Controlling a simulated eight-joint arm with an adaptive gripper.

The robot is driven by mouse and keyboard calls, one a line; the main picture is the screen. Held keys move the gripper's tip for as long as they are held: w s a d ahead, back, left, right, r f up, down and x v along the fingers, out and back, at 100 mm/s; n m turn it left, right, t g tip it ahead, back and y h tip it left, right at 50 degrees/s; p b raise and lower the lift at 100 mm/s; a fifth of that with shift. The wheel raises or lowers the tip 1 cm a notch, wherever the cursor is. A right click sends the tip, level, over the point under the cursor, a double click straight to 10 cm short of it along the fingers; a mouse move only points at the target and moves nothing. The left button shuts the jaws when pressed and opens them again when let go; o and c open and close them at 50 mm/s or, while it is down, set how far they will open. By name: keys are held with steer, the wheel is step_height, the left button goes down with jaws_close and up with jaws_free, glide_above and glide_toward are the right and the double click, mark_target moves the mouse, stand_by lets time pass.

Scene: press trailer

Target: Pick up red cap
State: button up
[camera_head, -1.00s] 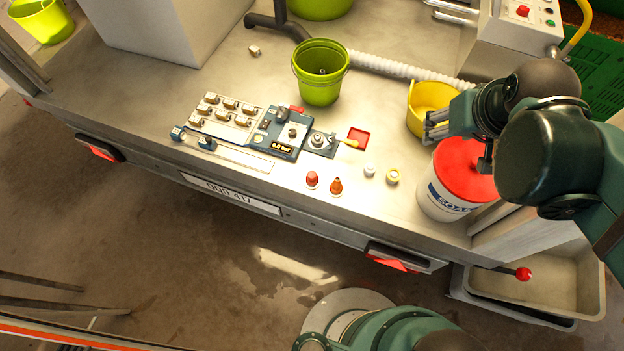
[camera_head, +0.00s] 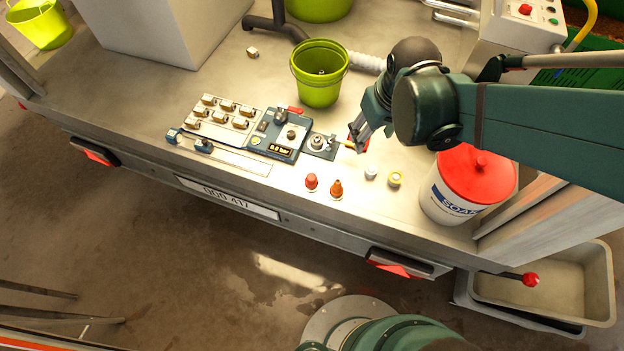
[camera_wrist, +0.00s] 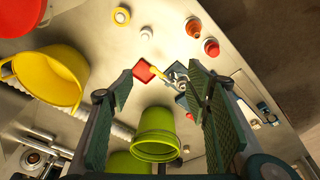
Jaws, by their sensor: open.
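The red cap (camera_head: 311,181) stands on the tabletop near the front edge, just left of an orange cone-shaped cap (camera_head: 336,188). In the wrist view the red cap (camera_wrist: 211,47) is at the upper right, beyond the right finger, beside the orange cap (camera_wrist: 193,25). My gripper (camera_head: 360,139) is above the table, up and to the right of the red cap in the head view, and apart from it. In the wrist view my gripper (camera_wrist: 160,85) has its fingers spread with nothing held between them.
A white cap (camera_head: 371,173) and a yellow cap (camera_head: 395,179) stand right of the orange one. The press panel (camera_head: 285,136) is at left, a green bucket (camera_head: 320,88) behind. A soap bucket (camera_head: 455,206) is at right. A yellow bucket (camera_wrist: 45,75) shows in the wrist view.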

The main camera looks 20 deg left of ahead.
steer(key=s+a+f+n+g+b, duration=0.1)
steer(key=s+a+f+n+b, duration=0.1)
steer(key=a+f, duration=0.7)
steer(key=n+g+h+b, duration=0.1)
steer(key=n, duration=0.2)
glide_above(311, 177)
step_height(311, 177, down, 8)
steer(key=shift+s+f, duration=0.1)
steer(key=shift+f, duration=0.1)
steer(key=shift+f, duration=0.1)
steer(key=shift+f+b, duration=0.55)
steer(key=shift+f, duration=0.65)
steer(key=shift+f+b, duration=0.9)
steer(key=shift+f, duration=1.7)
